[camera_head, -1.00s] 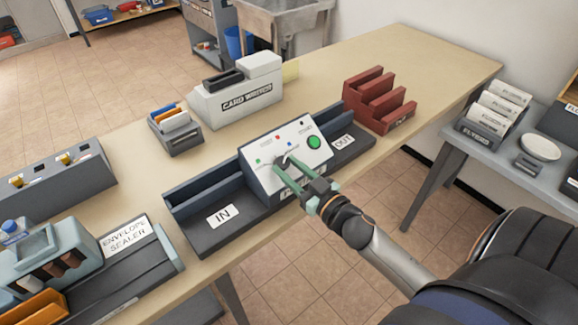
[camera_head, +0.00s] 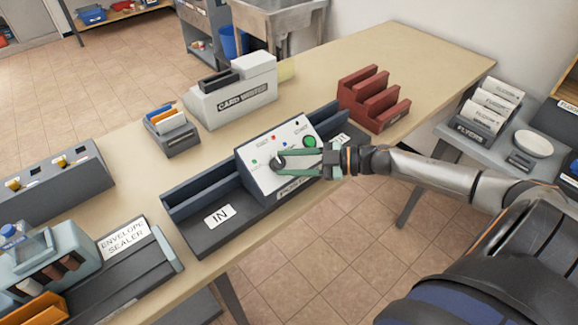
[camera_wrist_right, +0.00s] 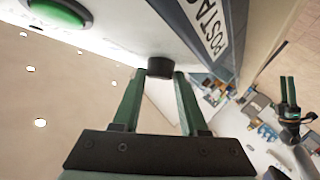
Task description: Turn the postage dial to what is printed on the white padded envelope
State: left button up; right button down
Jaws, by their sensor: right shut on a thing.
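The postage machine (camera_head: 262,181) has a sloped light panel with small coloured marks, a green button (camera_head: 310,142) and a dark round dial (camera_head: 276,162). My right gripper (camera_head: 281,161) comes in from the right with its green fingers shut on the dial. The right wrist view shows the dark dial knob (camera_wrist_right: 160,67) between the fingertips, and part of a label reading "POSTAG". The dial's pointer setting cannot be read. I cannot make out a white padded envelope. A small gripper with two parted green fingers, my left (camera_wrist_right: 288,90), shows far off in the right wrist view.
The IN tray (camera_head: 205,222) and OUT side flank the machine. The card writer (camera_head: 232,95), a small card holder (camera_head: 170,133), a red rack (camera_head: 372,98) and the envelope sealer (camera_head: 125,250) share the table. The table's far right is clear.

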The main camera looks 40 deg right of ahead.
jog(key=n+g, duration=0.1)
jog(key=n+g+b, duration=0.1)
jog(key=n+g+y, duration=0.1)
jog(key=shift+w+d+r, duration=0.1)
jog(key=shift+w+d, duration=0.15)
jog(key=shift+w, duration=0.1)
jog(key=n+g, duration=0.1)
jog(key=n+g+b, duration=0.1)
jog(key=n, duration=0.1)
jog(key=shift+w+r+g, duration=0.2)
jog(key=shift+g, duration=0.2)
jog(key=n+g, duration=0.1)
jog(key=n+g+h, duration=0.1)
jog(key=n+g, duration=0.1)
jog(key=shift+w+a+r, duration=0.1)
jog(key=shift+w+r, duration=0.1)
jog(key=shift+w+a+n+g+h, duration=0.15)
jog(key=shift+n+g+h, duration=0.65)
jog(key=shift+n+g, duration=0.65)
jog(key=shift+n, duration=0.25)
jog(key=shift+c, duration=2.4)
grip_release()
jog(key=shift+o, duration=0.2)
jog(key=shift+r, duration=0.1)
